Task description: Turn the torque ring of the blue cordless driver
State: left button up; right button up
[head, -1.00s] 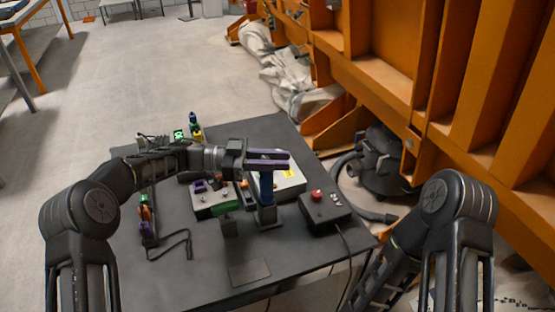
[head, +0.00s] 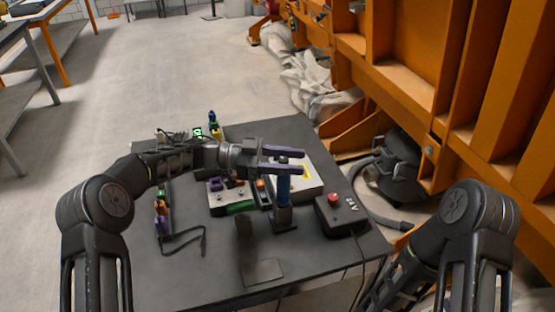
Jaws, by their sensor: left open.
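The blue cordless driver (head: 283,188) stands upright in a dark stand (head: 284,219) on the dark table. My left gripper (head: 284,160) is at the driver's top end, with its two purple fingers pointing right and a gap between them. The top of the driver shows in that gap. The near finger hides part of the driver, and I cannot make out the torque ring or whether a finger touches it. My right arm comes in at the right, but its gripper is out of view.
A light grey box (head: 308,186) lies behind the driver. A dark control box with a red button (head: 334,198) is to its right. A box with purple and green parts (head: 230,199) is to the left. The table's front left is mostly clear.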

pick_arm(q)
jog(key=a, duration=0.7)
jog(key=shift+w+b, duration=0.35)
